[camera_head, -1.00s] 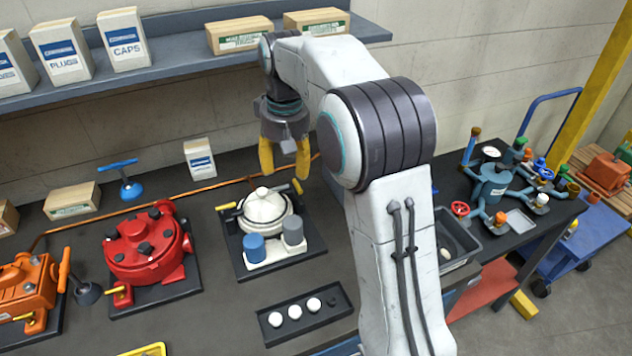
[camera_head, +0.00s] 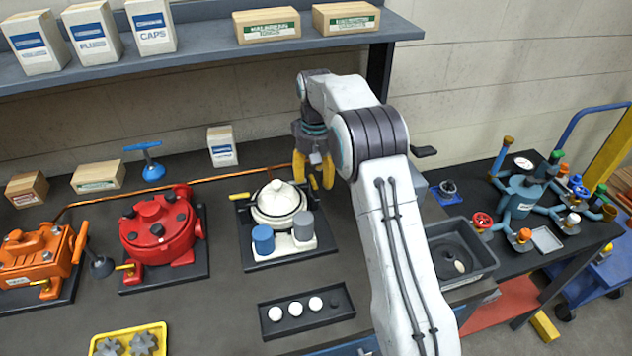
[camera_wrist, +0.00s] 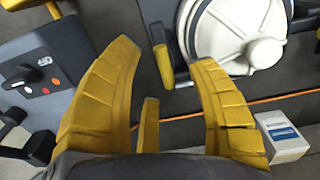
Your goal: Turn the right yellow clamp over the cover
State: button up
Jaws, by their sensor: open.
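The white domed cover (camera_head: 277,203) sits on the pump-like unit in the middle of the bench. The left yellow clamp (camera_head: 240,197) sticks out to its left. My gripper (camera_head: 313,174) is open at the cover's right, fingers pointing down. In the wrist view my gripper (camera_wrist: 165,62) has the clamp's handle between its fingertips, with gaps on both sides. Whether the fingers reach its height is unclear. In the head view the fingers largely hide this clamp.
Blue (camera_head: 262,239) and grey (camera_head: 303,227) cylinders stand in front of the cover. A tray of white caps (camera_head: 305,312) lies nearer. A red motor (camera_head: 158,232) stands left.

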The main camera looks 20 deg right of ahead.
jog(key=shift+f, duration=1.35)
jog(key=shift+o, duration=0.3)
grip_shut()
